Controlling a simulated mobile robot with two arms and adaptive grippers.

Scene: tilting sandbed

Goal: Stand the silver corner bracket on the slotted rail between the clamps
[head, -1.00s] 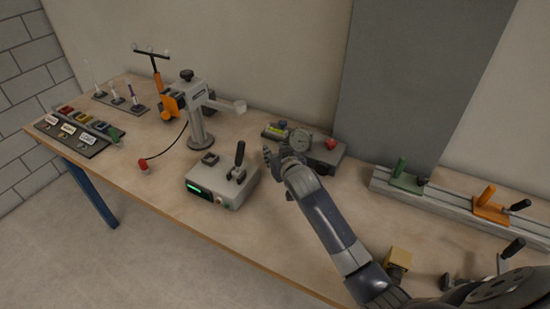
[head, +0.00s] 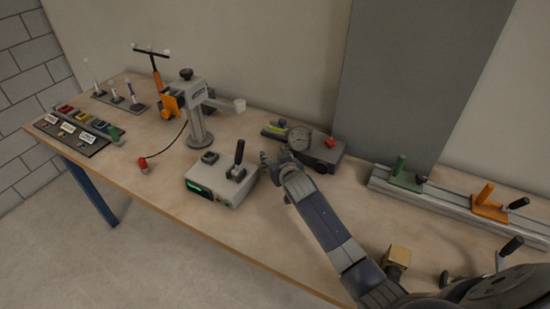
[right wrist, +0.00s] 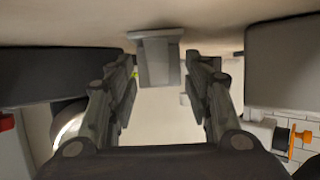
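The slotted rail (head: 460,211) runs along the back right of the bench. A green clamp (head: 405,178) and an orange clamp (head: 489,205) stand on it, with bare rail between them. A grey metal piece, seemingly the silver corner bracket (right wrist: 158,60), shows between and beyond the fingertips, against the bench top. I cannot make out the bracket in the head view. My left gripper is not in view.
The grey control box (head: 221,186) with a black lever stands left of my right gripper. A grey post stand (head: 199,125) is farther left. A yellow block (head: 398,256) is near the front right.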

